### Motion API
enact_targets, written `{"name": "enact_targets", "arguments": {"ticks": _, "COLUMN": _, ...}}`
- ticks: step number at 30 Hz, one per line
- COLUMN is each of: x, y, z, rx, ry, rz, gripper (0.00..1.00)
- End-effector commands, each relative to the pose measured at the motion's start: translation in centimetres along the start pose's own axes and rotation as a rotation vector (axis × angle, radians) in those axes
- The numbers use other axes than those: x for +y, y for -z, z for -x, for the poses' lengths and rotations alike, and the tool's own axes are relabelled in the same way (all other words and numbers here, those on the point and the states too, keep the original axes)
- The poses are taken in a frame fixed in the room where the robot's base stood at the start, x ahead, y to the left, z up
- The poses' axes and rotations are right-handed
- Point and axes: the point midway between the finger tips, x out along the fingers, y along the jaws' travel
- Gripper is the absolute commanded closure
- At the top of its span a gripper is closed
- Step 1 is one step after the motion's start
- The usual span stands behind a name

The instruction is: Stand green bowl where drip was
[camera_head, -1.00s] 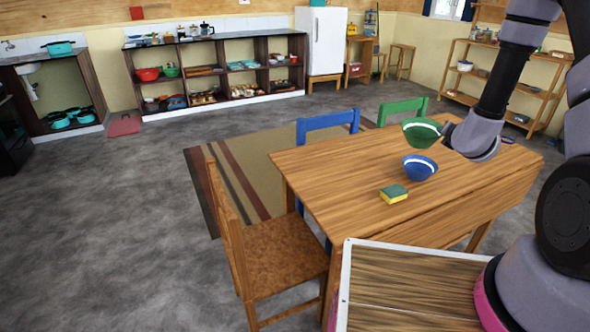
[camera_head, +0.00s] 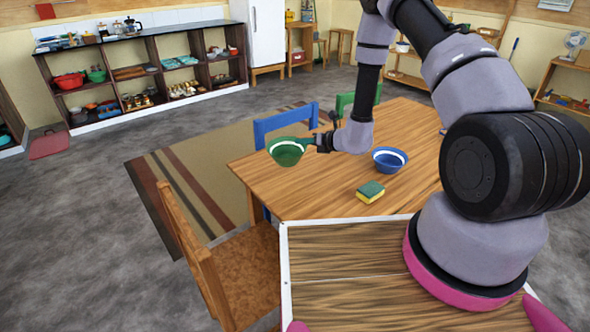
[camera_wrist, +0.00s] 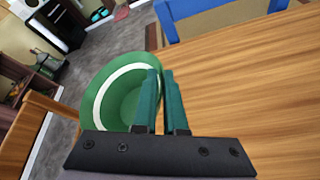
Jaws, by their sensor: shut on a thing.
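The green bowl (camera_head: 287,158) with a white band is held upright, above the left end of the wooden table (camera_head: 330,190) and to the left of the blue bowl. It also shows in the wrist view (camera_wrist: 98,104), left of the fingers. My gripper (camera_head: 308,144) is shut on the bowl's right rim; its teal fingers (camera_wrist: 162,85) show close together in the wrist view. The bowl appears clear of the tabletop. I cannot make out any drip on the table.
A blue bowl (camera_head: 389,162) and a yellow-green sponge (camera_head: 370,192) are on the table. A wooden chair (camera_head: 240,270) stands at its left, with blue (camera_head: 286,122) and green (camera_head: 345,103) chairs behind. The table's left part is bare.

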Motion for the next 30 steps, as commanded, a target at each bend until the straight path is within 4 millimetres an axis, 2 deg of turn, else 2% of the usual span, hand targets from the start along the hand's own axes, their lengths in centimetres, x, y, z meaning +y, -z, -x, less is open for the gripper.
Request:
{"name": "enact_targets", "arguments": {"ticks": 3, "x": -1.1, "y": 1.8, "z": -0.9, "rx": 0.0, "ry": 0.002, "rz": -0.003, "gripper": 1.0}}
{"name": "enact_targets", "arguments": {"ticks": 11, "x": -2.1, "y": 3.6, "z": -1.7, "rx": -0.001, "ry": 0.003, "rz": -0.003, "gripper": 1.0}}
{"name": "enact_targets", "arguments": {"ticks": 16, "x": -3.2, "y": 5.7, "z": -2.8, "rx": 0.0, "ry": 0.003, "rz": -0.003, "gripper": 1.0}}
{"name": "enact_targets", "arguments": {"ticks": 26, "x": -3.5, "y": 6.1, "z": -3.0, "rx": -0.002, "ry": 0.003, "rz": -0.002, "gripper": 1.0}}
{"name": "enact_targets", "arguments": {"ticks": 27, "x": -3.6, "y": 6.1, "z": -3.0, "rx": -0.002, "ry": 0.003, "rz": -0.002, "gripper": 0.84}}
{"name": "enact_targets", "arguments": {"ticks": 29, "x": -3.6, "y": 6.1, "z": -3.0, "rx": -0.002, "ry": 0.003, "rz": -0.002, "gripper": 0.61}}
{"name": "enact_targets", "arguments": {"ticks": 30, "x": -3.6, "y": 6.1, "z": -3.0, "rx": -0.002, "ry": 0.003, "rz": -0.002, "gripper": 0.61}}
